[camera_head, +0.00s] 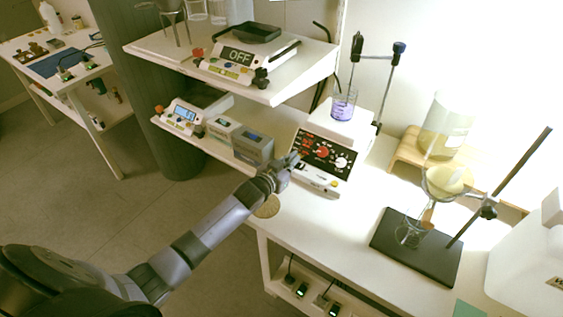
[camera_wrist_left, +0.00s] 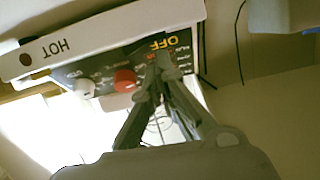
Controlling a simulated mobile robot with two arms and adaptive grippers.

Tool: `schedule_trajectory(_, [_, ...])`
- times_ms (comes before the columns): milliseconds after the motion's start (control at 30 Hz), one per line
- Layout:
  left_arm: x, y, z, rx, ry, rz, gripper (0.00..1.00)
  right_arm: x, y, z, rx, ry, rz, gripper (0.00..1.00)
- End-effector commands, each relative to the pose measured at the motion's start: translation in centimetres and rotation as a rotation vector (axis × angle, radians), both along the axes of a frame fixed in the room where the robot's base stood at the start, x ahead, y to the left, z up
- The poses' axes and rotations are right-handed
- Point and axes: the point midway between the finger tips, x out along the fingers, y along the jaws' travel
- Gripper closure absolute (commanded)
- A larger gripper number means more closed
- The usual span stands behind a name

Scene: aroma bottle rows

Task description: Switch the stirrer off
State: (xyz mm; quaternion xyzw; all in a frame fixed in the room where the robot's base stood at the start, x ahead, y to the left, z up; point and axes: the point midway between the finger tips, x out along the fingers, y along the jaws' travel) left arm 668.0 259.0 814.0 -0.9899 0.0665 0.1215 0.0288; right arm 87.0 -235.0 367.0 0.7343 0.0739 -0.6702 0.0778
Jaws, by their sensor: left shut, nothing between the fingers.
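The stirrer (camera_head: 336,122) is a white hotplate unit at the back of the bench, with a dark front panel, a red knob (camera_head: 322,152) and a white knob (camera_head: 341,162). A beaker of purple liquid (camera_head: 343,107) stands on its plate. My left gripper (camera_head: 294,159) is shut and empty, at the left end of the panel. In the left wrist view, the stirrer (camera_wrist_left: 110,38) appears inverted with a HOT label. The fingertips (camera_wrist_left: 163,62) are just below the orange OFF display, right of the red knob (camera_wrist_left: 124,80); contact cannot be told. My right gripper is out of view.
Grey-and-white devices (camera_head: 253,146) stand left of the stirrer, close to my left gripper. A shelf (camera_head: 290,88) carrying a scale (camera_head: 236,62) overhangs them. Right of the stirrer stand a glass funnel (camera_head: 445,181) and a black stand base (camera_head: 415,248).

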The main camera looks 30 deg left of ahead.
Motion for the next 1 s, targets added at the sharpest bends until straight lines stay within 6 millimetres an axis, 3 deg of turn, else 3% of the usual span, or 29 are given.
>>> schedule_trajectory(200, [0.6,0.2,4.3,-0.001,-0.003,0.002,1.00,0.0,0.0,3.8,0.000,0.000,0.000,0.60])
schedule_trajectory(267, [-0.8,0.4,3.3,-0.001,0.001,0.000,1.00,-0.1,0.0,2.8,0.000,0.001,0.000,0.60])
schedule_trajectory(600, [-6.8,1.4,4.9,0.000,-0.001,0.001,1.00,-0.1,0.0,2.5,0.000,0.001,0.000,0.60])
schedule_trajectory(800, [-8.6,1.8,5.4,0.000,-0.001,0.002,1.00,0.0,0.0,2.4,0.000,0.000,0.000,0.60])
schedule_trajectory(1000, [-9.0,1.9,5.6,0.000,-0.002,0.001,1.00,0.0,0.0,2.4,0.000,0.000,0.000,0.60])
